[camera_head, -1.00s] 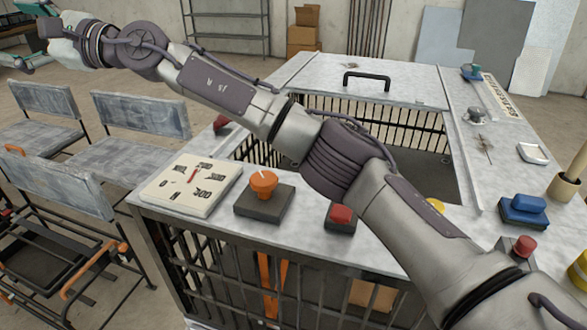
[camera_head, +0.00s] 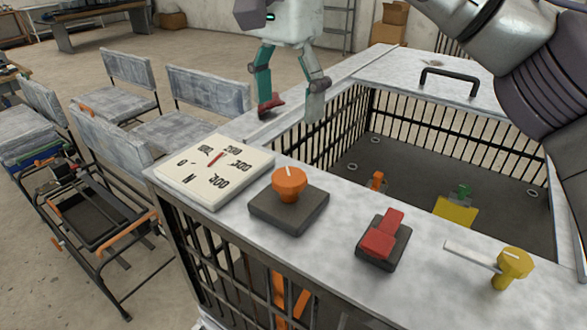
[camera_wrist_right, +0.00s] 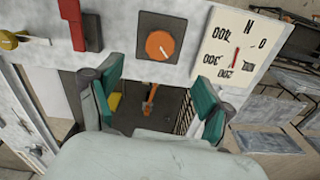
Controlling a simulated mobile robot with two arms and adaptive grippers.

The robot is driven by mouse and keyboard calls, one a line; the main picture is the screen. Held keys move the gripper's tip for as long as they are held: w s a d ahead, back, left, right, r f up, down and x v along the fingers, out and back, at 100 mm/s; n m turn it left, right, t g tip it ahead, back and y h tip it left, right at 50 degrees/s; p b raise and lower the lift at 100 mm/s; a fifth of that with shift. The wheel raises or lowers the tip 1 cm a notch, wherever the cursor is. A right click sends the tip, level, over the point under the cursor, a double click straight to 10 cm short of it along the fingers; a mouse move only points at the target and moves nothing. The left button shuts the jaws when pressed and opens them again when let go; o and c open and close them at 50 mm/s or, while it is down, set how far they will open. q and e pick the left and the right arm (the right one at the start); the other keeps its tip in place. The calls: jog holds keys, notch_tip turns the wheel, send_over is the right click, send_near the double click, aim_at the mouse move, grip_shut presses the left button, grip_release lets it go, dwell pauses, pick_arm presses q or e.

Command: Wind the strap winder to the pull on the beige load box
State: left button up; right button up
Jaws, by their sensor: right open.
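The strap winder seems to be the orange knob (camera_head: 289,182) with a white line on top, on a dark square base (camera_head: 288,212) at the counter's near edge. The beige load box (camera_head: 200,192) lies left of it, with numbers and a red pointer (camera_head: 215,158) directed roughly toward 200. My right gripper (camera_head: 292,104) is open and empty, above and behind the box and apart from the knob. In the right wrist view the knob (camera_wrist_right: 160,45) and box (camera_wrist_right: 238,20) lie beyond the spread teal fingers (camera_wrist_right: 157,98). My left gripper is not in view.
A red lever switch (camera_head: 382,236) and a yellow knob with a pale lever (camera_head: 512,265) stand right of the winder. Behind the counter is an open barred pit (camera_head: 420,165). A lid with a black handle (camera_head: 449,77) lies beyond. Chairs (camera_head: 125,80) stand left.

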aim_at(289, 176)
notch_tip(289, 176, down, 10)
jog(key=shift+w+d+p, duration=0.1)
jog(key=shift+d+p, duration=0.05)
jog(key=shift+p, duration=0.6)
jog(key=shift+f, duration=0.8)
jog(key=shift+c, duration=0.4)
